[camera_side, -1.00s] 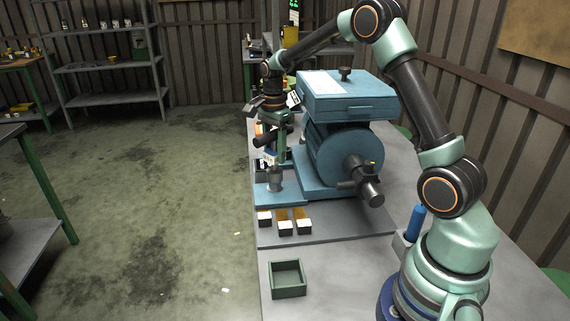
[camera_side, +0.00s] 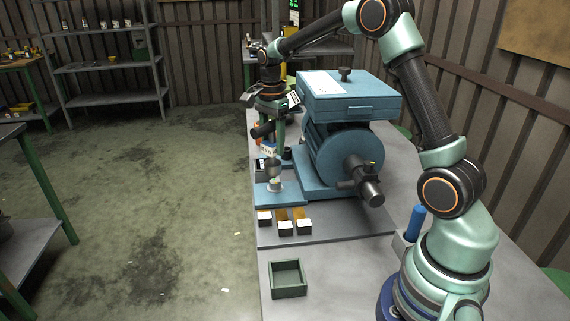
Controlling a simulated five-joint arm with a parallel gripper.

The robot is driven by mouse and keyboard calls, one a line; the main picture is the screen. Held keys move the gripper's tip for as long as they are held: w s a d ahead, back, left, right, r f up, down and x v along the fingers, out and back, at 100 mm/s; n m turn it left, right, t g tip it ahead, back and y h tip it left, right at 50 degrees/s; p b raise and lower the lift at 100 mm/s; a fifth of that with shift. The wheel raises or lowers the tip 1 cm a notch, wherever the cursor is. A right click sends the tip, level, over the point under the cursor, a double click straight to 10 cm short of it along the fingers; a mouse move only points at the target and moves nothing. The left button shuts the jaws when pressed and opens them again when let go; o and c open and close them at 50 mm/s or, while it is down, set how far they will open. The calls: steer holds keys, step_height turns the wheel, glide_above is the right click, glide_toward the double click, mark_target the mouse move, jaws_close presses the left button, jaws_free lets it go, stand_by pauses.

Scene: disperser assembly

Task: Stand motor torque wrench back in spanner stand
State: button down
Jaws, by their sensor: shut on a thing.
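My gripper (camera_side: 268,103) hangs at the far left end of the bench, small in the side view. It is shut on what looks like the motor torque wrench (camera_side: 268,151), an upright tool with a black side handle, a pale labelled band and a grey flared lower end. The flared end is just above a small pale part (camera_side: 275,185) on the blue base plate; I cannot tell whether they still touch. The fingertips are too small to see clearly. I cannot pick out the spanner stand with certainty.
A large blue motor-like machine (camera_side: 345,150) stands just right of the tool. Small white-topped blocks (camera_side: 285,228) sit in front of the plate. An empty green tray (camera_side: 288,290) lies nearer. A blue cylinder (camera_side: 415,222) stands beside my base.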

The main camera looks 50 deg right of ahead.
steer(key=s+a+r+n, duration=0.5)
steer(key=s+a+r, duration=0.1)
steer(key=s+a, duration=0.45)
steer(key=s+a+r+n, duration=0.5)
steer(key=s+a, duration=0.5)
steer(key=a, duration=0.1)
steer(key=f, duration=1.9)
steer(key=shift+w+d+f, duration=0.1)
steer(key=shift+w+d, duration=0.05)
steer(key=shift+d, duration=0.1)
steer(key=shift+f, duration=0.1)
steer(key=shift+c, duration=1.2)
jaws_free()
steer(key=shift+f, duration=0.1)
